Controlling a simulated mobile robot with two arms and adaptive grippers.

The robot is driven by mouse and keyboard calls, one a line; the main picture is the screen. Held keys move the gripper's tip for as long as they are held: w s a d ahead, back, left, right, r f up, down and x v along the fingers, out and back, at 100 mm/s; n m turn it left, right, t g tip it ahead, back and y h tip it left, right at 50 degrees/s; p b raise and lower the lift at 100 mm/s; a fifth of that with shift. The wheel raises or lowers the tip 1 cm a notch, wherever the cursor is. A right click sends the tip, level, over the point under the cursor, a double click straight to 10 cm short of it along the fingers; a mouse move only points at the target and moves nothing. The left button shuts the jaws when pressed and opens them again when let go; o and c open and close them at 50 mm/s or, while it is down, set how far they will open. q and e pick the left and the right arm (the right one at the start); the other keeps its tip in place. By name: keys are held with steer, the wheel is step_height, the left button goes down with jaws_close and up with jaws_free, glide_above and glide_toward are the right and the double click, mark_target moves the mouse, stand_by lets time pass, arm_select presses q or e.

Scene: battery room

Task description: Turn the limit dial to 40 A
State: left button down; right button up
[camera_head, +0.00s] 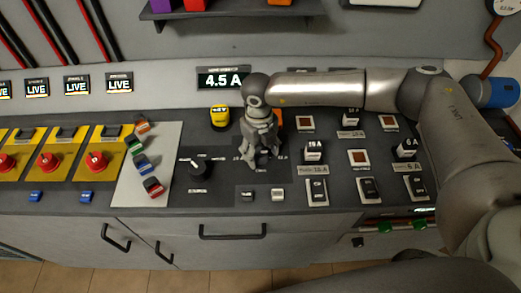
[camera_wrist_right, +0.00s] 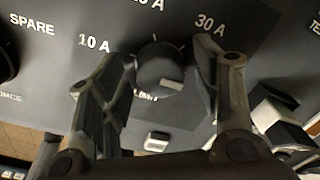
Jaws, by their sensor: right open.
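The limit dial (camera_wrist_right: 160,68) is a dark round knob in the right wrist view, with a pale mark on its lower right. The labels 10 A and 30 A show on the panel around it, and a label above is cut off. No 40 A label is readable there. My right gripper (camera_wrist_right: 163,52) is open, with one finger on each side of the dial; I cannot tell whether they touch it. In the head view my right gripper (camera_head: 262,150) reaches down over the dial and mostly hides it. My left gripper is not in view.
A display (camera_head: 222,79) behind the gripper reads 4.5 A. A black selector knob (camera_head: 199,167) is left of the dial, and a yellow knob (camera_head: 220,116) is behind it. Switches (camera_head: 317,190) stand to the right. A pale plate (camera_head: 130,185) carries several coloured pieces.

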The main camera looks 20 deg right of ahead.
mark_target(260, 153)
step_height(260, 153, up, 12)
steer(key=shift+a, duration=0.15)
steer(key=shift+s+f, duration=0.1)
steer(key=shift+s, duration=0.05)
stand_by(0.6)
